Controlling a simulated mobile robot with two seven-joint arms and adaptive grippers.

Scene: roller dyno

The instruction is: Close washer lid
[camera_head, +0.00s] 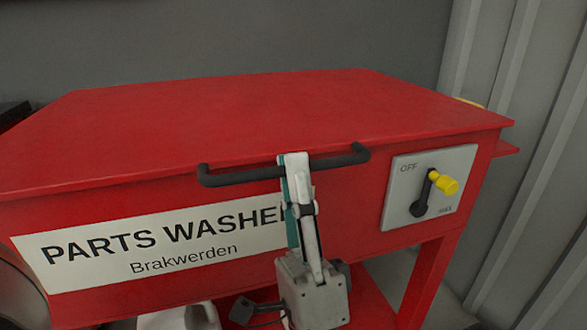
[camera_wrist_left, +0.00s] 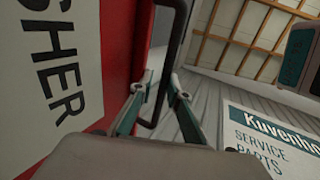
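The red parts washer (camera_head: 90,215) fills the middle of the head view. Its red lid (camera_head: 270,110) lies down over the box, with no gap visible along the front edge. A black bar handle (camera_head: 235,178) runs along the lid's front edge. My left gripper (camera_head: 296,160) points up at the handle from below, its tips overlapping the bar right of its middle. In the left wrist view, the two teal-lined fingers (camera_wrist_left: 160,85) stand apart, with the handle (camera_wrist_left: 179,30) running between or just beyond them. Contact is not clear. My right gripper is not in view.
A switch panel (camera_head: 400,205) with a yellow-tipped knob (camera_head: 443,183) is on the washer's front, right of my gripper. Corrugated wall panels (camera_head: 530,130) rise close on the right. A service sign (camera_wrist_left: 270,145) shows on a wall in the wrist view.

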